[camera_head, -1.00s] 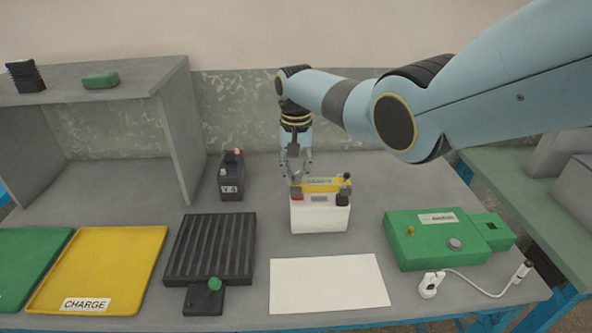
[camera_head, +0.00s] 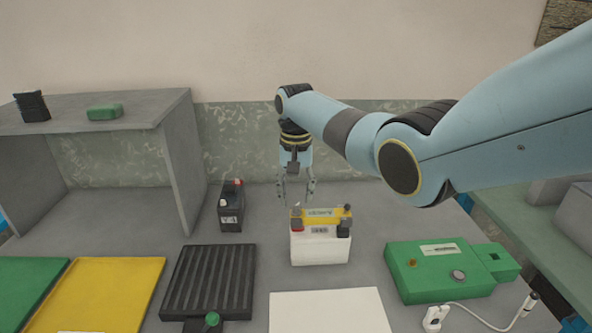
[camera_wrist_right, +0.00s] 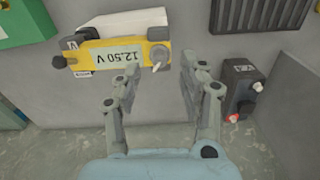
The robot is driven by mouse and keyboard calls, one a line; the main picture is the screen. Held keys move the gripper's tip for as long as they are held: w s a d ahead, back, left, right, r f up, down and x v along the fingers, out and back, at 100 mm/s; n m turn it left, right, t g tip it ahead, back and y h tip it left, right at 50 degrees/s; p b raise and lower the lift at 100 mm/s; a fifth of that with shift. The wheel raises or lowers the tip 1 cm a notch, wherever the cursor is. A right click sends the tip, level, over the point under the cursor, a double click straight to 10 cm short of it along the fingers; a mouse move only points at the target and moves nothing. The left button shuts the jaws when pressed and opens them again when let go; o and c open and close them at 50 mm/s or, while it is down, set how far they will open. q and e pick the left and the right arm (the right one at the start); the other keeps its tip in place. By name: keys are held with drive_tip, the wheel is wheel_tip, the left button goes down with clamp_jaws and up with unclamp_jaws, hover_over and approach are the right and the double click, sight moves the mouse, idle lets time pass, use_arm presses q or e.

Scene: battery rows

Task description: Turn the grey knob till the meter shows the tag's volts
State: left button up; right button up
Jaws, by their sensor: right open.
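A yellow meter (camera_head: 322,216) lies across the top of a white battery (camera_head: 320,250). In the right wrist view the meter (camera_wrist_right: 88,58) reads 12.50 V, upside down. My right gripper (camera_head: 297,201) is open and empty, just above and behind the meter's left end. The wrist view shows its spread fingers (camera_wrist_right: 160,74) with the meter's end near the left one. My left gripper is out of view.
A dark battery (camera_head: 231,207) stands left of the gripper. A ribbed black tray (camera_head: 208,283), a white sheet (camera_head: 325,310), a yellow tray (camera_head: 105,295) and a green tray (camera_head: 25,290) lie along the front. A grey shelf (camera_head: 95,125) stands at the left. A white cable lies at right.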

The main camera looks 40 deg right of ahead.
sight(296, 206)
wheel_tip(296, 206, up, 9)
drive_tip(key=shift+s, duration=0.1)
idle(0.6)
